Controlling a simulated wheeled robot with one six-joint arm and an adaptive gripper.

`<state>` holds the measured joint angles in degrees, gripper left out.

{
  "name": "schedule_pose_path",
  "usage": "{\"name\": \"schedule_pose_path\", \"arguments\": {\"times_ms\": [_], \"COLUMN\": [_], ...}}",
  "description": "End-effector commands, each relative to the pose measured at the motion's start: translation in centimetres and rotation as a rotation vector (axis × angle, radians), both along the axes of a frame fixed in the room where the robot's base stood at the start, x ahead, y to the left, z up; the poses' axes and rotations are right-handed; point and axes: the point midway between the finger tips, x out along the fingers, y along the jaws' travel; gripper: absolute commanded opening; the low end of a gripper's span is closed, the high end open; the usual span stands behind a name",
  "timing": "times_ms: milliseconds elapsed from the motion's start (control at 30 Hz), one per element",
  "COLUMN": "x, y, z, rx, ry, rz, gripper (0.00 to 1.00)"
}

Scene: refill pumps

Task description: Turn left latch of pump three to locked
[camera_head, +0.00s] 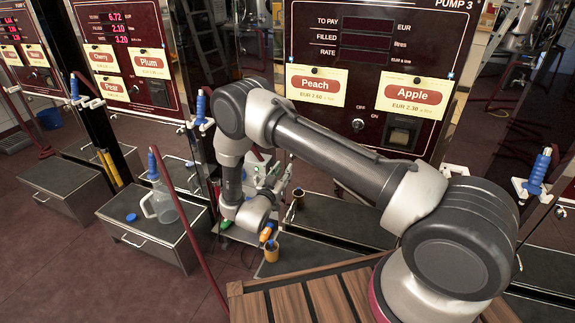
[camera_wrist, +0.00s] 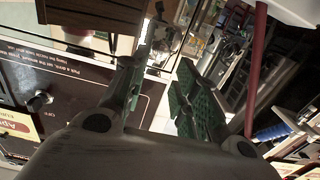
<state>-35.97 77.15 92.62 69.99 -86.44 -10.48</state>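Pump three (camera_head: 380,60) stands at the top of the head view with Peach and Apple labels. At its left edge, a blue-handled nozzle (camera_head: 201,105) hangs in a white holder. A blue ribbed handle (camera_wrist: 276,131) and a white holder (camera_wrist: 289,118) also show at the right of the wrist view. I cannot make out the latch or its position. My gripper (camera_wrist: 160,95) is open, with green pads apart and nothing visible between them. In the head view it (camera_head: 275,178) is low in front of pump three, partly hidden by my arm.
A red hose (camera_wrist: 257,65) hangs right of my fingers in the wrist view. A knob (camera_wrist: 39,102) stands out from the pump panel. A clear jug (camera_head: 160,203) stands on a grey box at left. A cup (camera_head: 271,252) sits below my gripper.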

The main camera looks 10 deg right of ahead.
Motion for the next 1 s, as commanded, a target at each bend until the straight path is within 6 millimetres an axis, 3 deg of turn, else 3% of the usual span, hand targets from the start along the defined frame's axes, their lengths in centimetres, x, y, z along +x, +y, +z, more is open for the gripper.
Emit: {"name": "schedule_pose_path", "arguments": {"times_ms": [100, 300, 800, 867, 967, 1000], "x": [-1.9, -3.7, -3.9, -3.8, -3.4, -3.4], "y": [1.4, 2.5, 2.6, 2.7, 3.7, 4.3], "z": [0.0, 0.0, -0.2, -1.0, -4.0, -5.9], "rx": [-0.002, 0.001, 0.008, 0.029, 0.106, 0.143], "ry": [0.001, 0.001, 0.004, 0.030, 0.135, 0.205], "rz": [0.003, 0.001, 0.001, 0.005, 0.054, 0.089], "gripper": [0.29, 0.29, 0.29, 0.29, 0.29, 0.29]}}
